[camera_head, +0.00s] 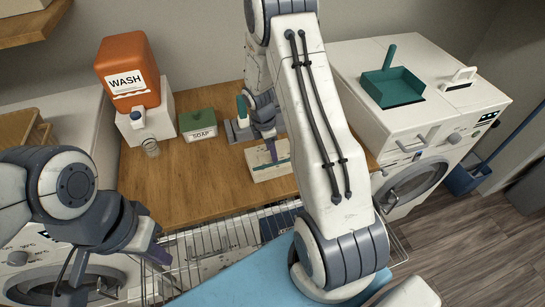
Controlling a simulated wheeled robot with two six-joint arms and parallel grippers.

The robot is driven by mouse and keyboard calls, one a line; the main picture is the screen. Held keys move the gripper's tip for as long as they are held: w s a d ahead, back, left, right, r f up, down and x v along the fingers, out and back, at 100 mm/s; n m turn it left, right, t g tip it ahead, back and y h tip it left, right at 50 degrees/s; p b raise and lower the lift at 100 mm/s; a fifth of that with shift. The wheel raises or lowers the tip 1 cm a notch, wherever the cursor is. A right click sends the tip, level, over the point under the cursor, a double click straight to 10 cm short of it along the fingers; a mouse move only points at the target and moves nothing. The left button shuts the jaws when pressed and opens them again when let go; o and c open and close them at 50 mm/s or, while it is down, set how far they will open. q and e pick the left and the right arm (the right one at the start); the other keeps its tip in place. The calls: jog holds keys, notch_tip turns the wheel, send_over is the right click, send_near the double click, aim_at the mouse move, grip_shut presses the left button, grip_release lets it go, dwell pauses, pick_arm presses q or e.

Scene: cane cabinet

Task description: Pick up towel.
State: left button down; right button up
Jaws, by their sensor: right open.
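A pale, folded-looking block with a teal stripe, which seems to be the towel (272,172), lies on the wooden counter near its front edge. My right gripper (271,150) points down over it, with a purple finger in front of its upper part. It is open; I cannot tell whether the fingers touch the towel. My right arm hides what lies to the right of it. My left gripper (152,252) is at the lower left, away from the towel, in front of the counter. One purple fingertip shows; its opening is hidden.
A wire rack (215,240) is below the front edge. A washer (425,130) carries a teal dustpan (391,82).

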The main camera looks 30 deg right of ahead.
jog(key=shift+f, duration=0.25)
grip_shut()
dwell(1.3)
